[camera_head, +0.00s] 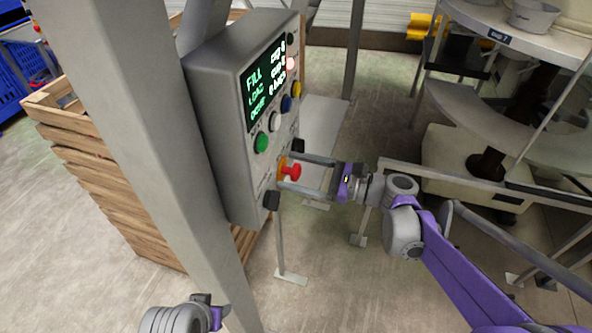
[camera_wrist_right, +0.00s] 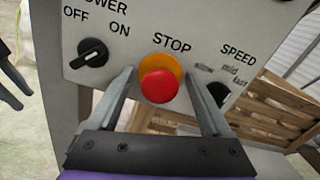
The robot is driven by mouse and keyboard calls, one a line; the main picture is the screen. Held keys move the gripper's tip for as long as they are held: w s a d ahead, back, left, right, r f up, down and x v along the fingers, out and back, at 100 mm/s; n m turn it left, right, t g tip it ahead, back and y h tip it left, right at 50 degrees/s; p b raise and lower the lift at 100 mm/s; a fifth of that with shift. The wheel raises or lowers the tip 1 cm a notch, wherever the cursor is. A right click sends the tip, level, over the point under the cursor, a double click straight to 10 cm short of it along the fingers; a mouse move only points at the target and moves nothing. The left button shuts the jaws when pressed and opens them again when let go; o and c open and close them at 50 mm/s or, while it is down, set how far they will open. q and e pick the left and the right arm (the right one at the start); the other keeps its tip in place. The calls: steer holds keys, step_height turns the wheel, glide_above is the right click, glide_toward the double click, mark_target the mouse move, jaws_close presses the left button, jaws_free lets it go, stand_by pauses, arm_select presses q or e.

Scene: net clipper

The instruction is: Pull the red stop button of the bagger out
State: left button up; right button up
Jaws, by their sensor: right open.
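The red stop button (camera_head: 291,171) sits on an orange-yellow base low on the front of the grey bagger control box (camera_head: 222,95). In the right wrist view, the red button (camera_wrist_right: 159,86) is in the middle under the word STOP, with its orange ring (camera_wrist_right: 163,63) behind it. My right gripper (camera_head: 292,169) is open, with one finger on each side of the button. In the right wrist view, gaps show between the fingers (camera_wrist_right: 158,75) and the red cap. Part of my left arm shows at the bottom edge; its fingers cannot be made out.
Beside the button are a black POWER knob (camera_wrist_right: 93,53) and a SPEED knob (camera_wrist_right: 218,93). Green (camera_head: 261,142), white, blue and yellow buttons sit above, by a lit screen (camera_head: 264,90). A grey post (camera_head: 150,150) and wooden crate (camera_head: 110,185) stand left.

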jaws_close()
steer(key=shift+d, duration=0.15)
steer(key=shift+s+d, duration=0.2)
steer(key=shift+d, duration=0.2)
jaws_free()
steer(key=shift+d, duration=0.15)
steer(key=v, duration=1)
steer(key=shift+s+d+b, duration=0.15)
steer(key=shift+d+b, duration=0.25)
steer(key=shift+b, duration=0.05)
